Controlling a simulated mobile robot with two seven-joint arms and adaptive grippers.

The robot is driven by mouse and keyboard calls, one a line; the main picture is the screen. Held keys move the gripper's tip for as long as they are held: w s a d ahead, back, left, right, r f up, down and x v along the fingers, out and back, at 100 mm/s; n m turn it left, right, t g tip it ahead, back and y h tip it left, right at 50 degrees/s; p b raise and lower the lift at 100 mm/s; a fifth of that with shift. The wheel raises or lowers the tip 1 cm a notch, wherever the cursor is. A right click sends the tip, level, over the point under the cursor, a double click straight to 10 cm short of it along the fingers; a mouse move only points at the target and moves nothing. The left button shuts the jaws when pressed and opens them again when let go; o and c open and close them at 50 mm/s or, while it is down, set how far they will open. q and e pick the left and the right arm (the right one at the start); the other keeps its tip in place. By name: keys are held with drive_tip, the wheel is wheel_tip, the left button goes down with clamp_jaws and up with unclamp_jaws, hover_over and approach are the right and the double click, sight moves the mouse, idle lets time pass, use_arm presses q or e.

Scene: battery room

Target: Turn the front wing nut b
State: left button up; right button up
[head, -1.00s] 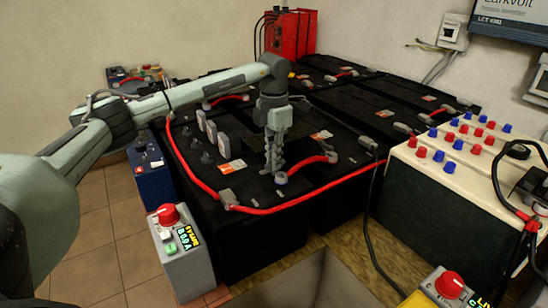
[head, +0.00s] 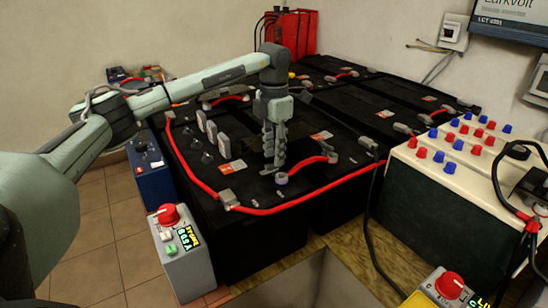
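My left gripper (head: 273,166) points down over the front part of a large black battery (head: 255,190). Its fingertips are just behind the grey ring-shaped end (head: 281,178) of a short red strap (head: 305,164). The fingers overlap in this view, so their gap and any wing nut between them cannot be made out. I cannot tell whether they touch the strap end. The strap's other grey end (head: 333,157) lies to the right, clear of the gripper. My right gripper is not in view.
A long red cable (head: 300,204) runs along the battery's front edge. Grey upright tabs (head: 211,131) stand left of the gripper. A grey box with a red knob (head: 182,245) is at front left. A cream box with red and blue knobs (head: 440,175) is at right.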

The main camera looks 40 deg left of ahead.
use_arm(q)
wheel_tip(320, 180, up, 10)
idle(0.3)
drive_tip(key=shift+f, duration=0.15)
idle(0.3)
